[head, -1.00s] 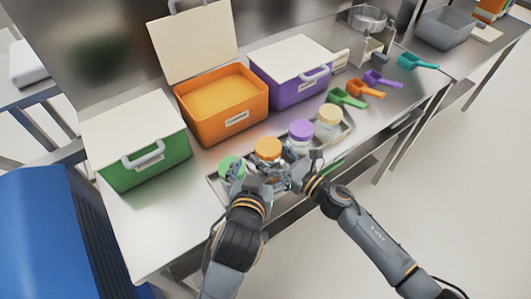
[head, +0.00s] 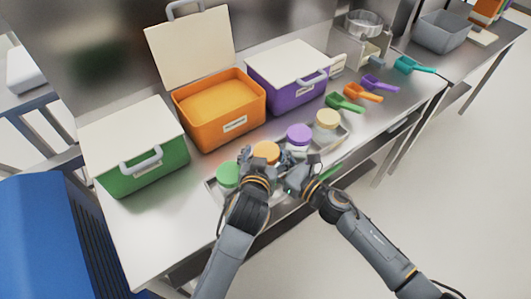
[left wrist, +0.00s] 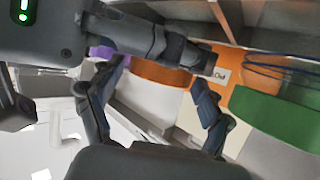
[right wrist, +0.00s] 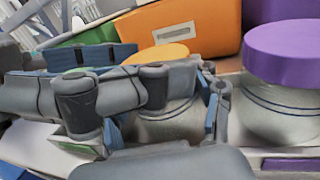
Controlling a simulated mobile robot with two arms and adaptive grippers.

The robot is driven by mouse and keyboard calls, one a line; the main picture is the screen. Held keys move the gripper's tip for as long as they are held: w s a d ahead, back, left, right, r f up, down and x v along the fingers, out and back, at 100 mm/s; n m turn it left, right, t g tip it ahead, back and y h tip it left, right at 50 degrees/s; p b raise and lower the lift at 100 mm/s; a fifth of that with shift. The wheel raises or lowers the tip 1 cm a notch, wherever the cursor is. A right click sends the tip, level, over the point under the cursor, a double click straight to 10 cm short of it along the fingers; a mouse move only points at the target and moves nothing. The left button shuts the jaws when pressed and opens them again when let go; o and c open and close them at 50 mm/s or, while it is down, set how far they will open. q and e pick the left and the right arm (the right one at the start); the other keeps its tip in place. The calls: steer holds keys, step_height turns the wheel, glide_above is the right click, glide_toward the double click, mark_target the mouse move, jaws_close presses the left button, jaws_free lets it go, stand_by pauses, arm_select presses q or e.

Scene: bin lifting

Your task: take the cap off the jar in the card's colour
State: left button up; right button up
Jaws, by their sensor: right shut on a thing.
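The jar with an orange cap (head: 266,151) stands in the metal tray, between a green-capped jar (head: 228,174) and a purple-capped jar (head: 299,133). My right gripper (right wrist: 165,105) is shut on the orange-capped jar (right wrist: 165,128), around its body below the cap. My left gripper (head: 263,163) is over that jar, its fingers on either side of the orange cap. In the left wrist view its fingers are spread apart, with orange (left wrist: 160,74) between them. Whether they touch the cap is unclear. I cannot identify the card with certainty.
A cream-capped jar (head: 327,119) stands at the tray's right end. Behind are a closed green bin (head: 145,175), an open orange bin (head: 230,125) and a closed purple bin (head: 297,91). Several coloured scoops (head: 362,93) lie at right. Counter left of the tray is clear.

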arm_select(q)
steer(key=c, duration=0.8)
steer(key=shift+c, duration=0.2)
steer(key=shift+r, duration=0.25)
steer(key=shift+r, duration=0.9)
